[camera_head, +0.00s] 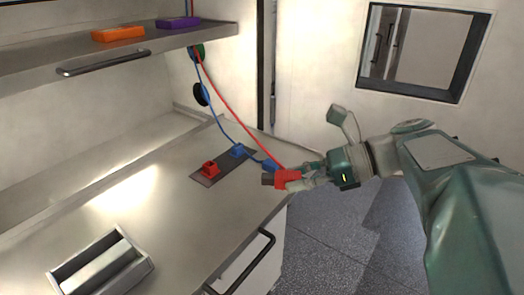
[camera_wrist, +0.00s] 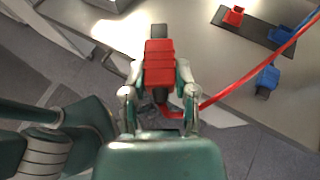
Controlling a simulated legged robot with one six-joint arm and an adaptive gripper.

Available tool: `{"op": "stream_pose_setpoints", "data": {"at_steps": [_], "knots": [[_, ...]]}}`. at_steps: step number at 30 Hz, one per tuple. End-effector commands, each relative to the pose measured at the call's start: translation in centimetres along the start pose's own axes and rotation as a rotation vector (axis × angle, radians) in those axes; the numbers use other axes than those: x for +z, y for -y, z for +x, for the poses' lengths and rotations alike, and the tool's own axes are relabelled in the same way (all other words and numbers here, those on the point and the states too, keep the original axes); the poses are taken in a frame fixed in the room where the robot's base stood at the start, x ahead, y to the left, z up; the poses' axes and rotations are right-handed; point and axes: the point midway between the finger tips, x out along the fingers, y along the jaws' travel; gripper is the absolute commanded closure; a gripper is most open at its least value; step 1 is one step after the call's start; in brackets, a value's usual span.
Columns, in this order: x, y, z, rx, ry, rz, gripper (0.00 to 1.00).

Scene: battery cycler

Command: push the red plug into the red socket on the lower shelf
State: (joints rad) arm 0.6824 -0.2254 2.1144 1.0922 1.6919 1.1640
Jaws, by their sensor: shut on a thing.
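My gripper (camera_head: 304,176) is shut on the red plug (camera_head: 287,179), near the front right edge of the lower shelf. In the wrist view the red plug (camera_wrist: 160,62) sits between the two fingers of my gripper (camera_wrist: 160,88), with its dark tip pointing away from me. Its red cable runs up to the back wall. The red socket (camera_head: 210,169) stands on a dark plate (camera_head: 204,181) on the lower shelf, to the left of the plug and apart from it. The red socket also shows at the top right of the wrist view (camera_wrist: 234,15).
A blue socket (camera_head: 237,151) stands on the same plate. A blue plug (camera_head: 270,165) with a blue cable lies just behind the red plug. A metal tray (camera_head: 62,274) is at the front left. Orange (camera_head: 118,34) and purple (camera_head: 178,22) blocks lie on the upper shelf.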

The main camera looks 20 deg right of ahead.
Motion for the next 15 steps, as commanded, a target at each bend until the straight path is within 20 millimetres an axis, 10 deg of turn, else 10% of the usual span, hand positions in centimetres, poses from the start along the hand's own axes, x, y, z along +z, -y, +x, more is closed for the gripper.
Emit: {"op": "stream_pose_setpoints", "data": {"at_steps": [15], "knots": [[1.0,6.1,4.4,0.58,-0.456,-0.431,1.0]]}}
